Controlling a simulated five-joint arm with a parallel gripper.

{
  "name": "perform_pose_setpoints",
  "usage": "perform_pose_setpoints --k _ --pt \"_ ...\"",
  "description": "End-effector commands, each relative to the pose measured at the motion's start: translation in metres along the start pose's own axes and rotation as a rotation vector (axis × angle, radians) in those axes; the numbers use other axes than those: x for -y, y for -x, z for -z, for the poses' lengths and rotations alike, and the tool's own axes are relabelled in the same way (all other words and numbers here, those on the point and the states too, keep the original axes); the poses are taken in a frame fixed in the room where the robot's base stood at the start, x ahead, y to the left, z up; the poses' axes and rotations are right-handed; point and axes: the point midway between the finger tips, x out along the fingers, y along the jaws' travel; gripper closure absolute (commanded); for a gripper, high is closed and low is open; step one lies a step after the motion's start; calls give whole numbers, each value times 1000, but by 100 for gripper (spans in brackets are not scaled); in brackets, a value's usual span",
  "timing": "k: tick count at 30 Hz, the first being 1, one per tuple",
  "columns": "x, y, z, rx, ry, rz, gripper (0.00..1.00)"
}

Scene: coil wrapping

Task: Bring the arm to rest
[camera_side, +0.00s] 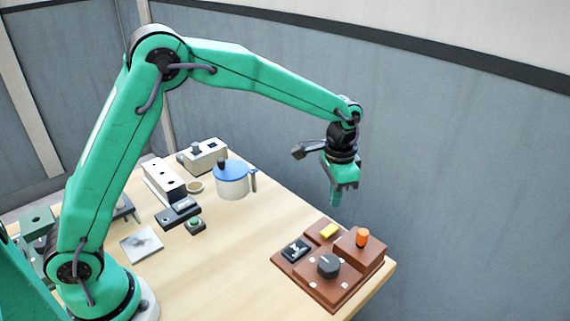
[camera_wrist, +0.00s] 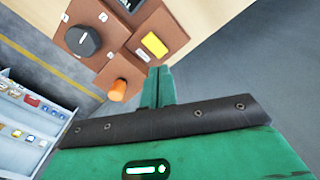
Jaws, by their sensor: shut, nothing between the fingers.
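My gripper (camera_side: 336,196) hangs from the end of my green arm in the side view, pointing down. It is above and behind the brown control box, in clear air. In the wrist view my gripper (camera_wrist: 159,86) shows with its green fingers together and nothing between them. The arm is raised and stretched out to the right over the table.
A brown control box (camera_side: 322,289) with a black knob (camera_side: 328,266), an orange knob (camera_side: 362,238) and a yellow block (camera_side: 328,231) sits at the table's right corner. A white pot with a blue lid (camera_side: 232,182) and several small devices stand left. The table's middle (camera_side: 225,270) is clear.

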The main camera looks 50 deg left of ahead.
Motion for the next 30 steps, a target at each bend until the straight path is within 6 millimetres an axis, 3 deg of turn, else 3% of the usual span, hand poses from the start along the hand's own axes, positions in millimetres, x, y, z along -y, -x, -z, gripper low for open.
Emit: perform_pose_setpoints --k 11,21,30 --pt "11 55 -42 -78 83 20 100" --pt "17 105 -103 -172 186 45 100" --pt "15 133 -160 -256 276 67 100"
